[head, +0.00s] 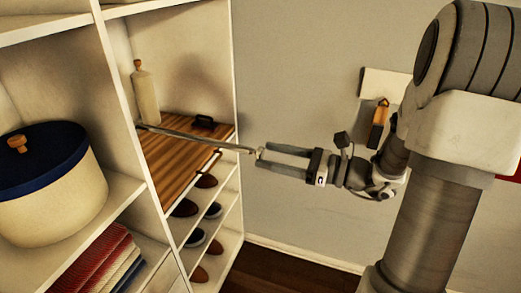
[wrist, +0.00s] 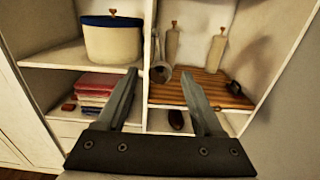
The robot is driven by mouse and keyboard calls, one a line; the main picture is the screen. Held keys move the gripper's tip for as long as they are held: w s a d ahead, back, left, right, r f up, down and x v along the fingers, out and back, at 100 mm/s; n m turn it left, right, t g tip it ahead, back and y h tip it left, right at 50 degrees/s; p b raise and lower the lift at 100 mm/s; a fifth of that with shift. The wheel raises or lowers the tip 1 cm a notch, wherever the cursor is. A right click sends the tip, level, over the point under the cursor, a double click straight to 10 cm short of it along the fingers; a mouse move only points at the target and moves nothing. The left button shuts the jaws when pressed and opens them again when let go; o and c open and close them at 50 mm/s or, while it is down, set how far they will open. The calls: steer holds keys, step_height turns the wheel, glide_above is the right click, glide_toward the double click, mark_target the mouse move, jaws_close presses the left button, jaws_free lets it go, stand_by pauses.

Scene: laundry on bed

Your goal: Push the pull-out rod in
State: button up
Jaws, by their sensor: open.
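The metal pull-out rod (head: 200,139) sticks out from the shelf unit above a striped wooden board, with its free end toward my gripper. In the wrist view the rod (wrist: 160,71) is seen nearly end-on, with its round end between my fingertips in the picture. My gripper (head: 262,157) is open, its two fingers pointing at the shelf unit, and its tips are right by the rod's free end. The gripper also shows in the wrist view (wrist: 159,75), with nothing clamped between the fingers. I cannot tell whether the fingers touch the rod.
The striped board (head: 180,160) carries a cream bottle (head: 145,95) and a small dark object (head: 204,122). A second bottle (wrist: 215,52) shows in the wrist view. A blue-lidded pot (head: 45,185) stands left, above folded cloths (head: 100,262). Shoes (head: 186,208) fill lower shelves.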

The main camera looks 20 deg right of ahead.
mark_target(263, 154)
steer(key=shift+x, duration=1.6)
jaws_close()
